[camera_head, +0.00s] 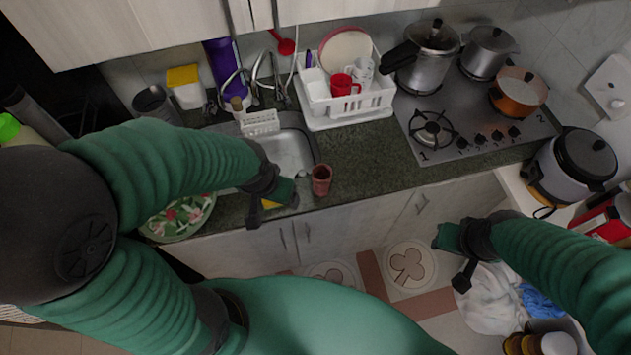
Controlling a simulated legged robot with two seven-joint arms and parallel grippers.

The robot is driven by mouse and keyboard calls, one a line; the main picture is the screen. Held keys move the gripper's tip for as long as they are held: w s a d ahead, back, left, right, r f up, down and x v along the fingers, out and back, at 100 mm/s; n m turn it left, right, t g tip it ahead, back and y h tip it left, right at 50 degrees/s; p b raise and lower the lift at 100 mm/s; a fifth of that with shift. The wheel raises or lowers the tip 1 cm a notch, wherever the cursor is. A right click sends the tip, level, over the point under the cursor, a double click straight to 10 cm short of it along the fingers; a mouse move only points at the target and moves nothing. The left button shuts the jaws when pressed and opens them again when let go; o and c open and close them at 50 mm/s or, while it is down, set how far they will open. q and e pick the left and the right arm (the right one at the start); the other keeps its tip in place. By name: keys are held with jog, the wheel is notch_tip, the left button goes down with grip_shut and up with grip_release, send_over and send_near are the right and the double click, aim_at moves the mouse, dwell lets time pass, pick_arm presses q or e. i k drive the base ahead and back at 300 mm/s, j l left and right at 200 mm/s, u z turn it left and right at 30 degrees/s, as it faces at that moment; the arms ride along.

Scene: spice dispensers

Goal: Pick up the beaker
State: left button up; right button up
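A reddish-brown cup (321,180), the likely beaker, stands upright on the dark counter near its front edge, just right of the sink. My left gripper (285,192) is over the front edge of the sink, a short way left of the cup and apart from it. Its fingers are too small and dark to tell if they are open. My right gripper (447,238) is over the floor in front of the cabinets, far from the cup. Its fingers are not clear either, and no object shows in it.
A white dish rack (347,118) with cups and plates stands behind the cup. A stove (470,125) with pots is to the right. The sink (290,155) and faucet are behind my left gripper. A patch of counter (400,165) right of the cup is clear.

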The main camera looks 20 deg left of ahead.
aim_at(321, 174)
jog(key=k+j+u, duration=0.15)
jog(key=j+u, duration=0.15)
jog(key=k+j+u, duration=0.1)
jog(key=j+u, duration=0.5)
jog(key=j, duration=0.2)
jog(key=k, duration=0.05)
